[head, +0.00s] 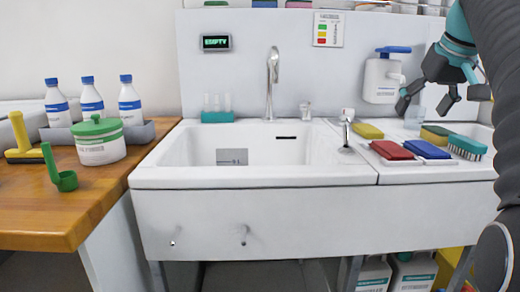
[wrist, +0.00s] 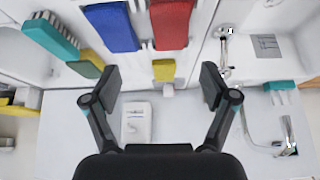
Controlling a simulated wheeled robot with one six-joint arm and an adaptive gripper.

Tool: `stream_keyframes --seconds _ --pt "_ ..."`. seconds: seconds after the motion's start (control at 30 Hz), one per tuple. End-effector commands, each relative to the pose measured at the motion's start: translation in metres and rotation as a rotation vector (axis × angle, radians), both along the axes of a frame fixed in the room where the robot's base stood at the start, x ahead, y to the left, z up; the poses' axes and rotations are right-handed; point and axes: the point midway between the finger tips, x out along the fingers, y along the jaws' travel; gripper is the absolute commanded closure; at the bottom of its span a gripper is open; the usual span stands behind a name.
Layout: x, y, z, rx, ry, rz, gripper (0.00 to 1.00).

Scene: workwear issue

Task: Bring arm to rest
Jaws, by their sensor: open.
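My gripper (head: 440,100) is at the upper right of the head view, in front of the back panel and above the right end of the sink's drainboard. Its fingers are spread apart with nothing between them. In the wrist view my gripper (wrist: 165,85) is also open, with both fingers wide apart. The white soap dispenser (head: 383,78) with a blue top hangs on the panel just left of my gripper. My arm (head: 505,70) comes in from the right edge and hides part of the panel and drainboard.
Red (head: 391,150), blue (head: 427,149) and yellow (head: 367,131) pads and a teal brush (head: 467,147) lie on the drainboard. The white sink (head: 250,175) is left of them. Bottles (head: 130,100) and a green-lidded tub (head: 99,142) stand on the wooden counter (head: 70,212). A display (head: 216,42) reads EMPTY.

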Motion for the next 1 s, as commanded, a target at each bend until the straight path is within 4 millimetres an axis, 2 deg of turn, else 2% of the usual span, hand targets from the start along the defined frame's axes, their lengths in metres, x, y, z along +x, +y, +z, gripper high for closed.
stream_keyframes --seconds 0.1,0.37,0.57,0.77,1.0 --pt "-0.002 0.016 -0.006 0.003 0.003 0.010 0.16" --pt "-0.016 0.041 -0.026 0.010 0.009 0.003 0.16" --pt "-0.037 0.066 -0.055 0.015 0.017 -0.011 0.16" --pt "-0.078 0.101 -0.109 0.015 0.024 -0.026 0.16" --pt "-0.137 0.136 -0.193 0.010 0.029 -0.030 0.16"
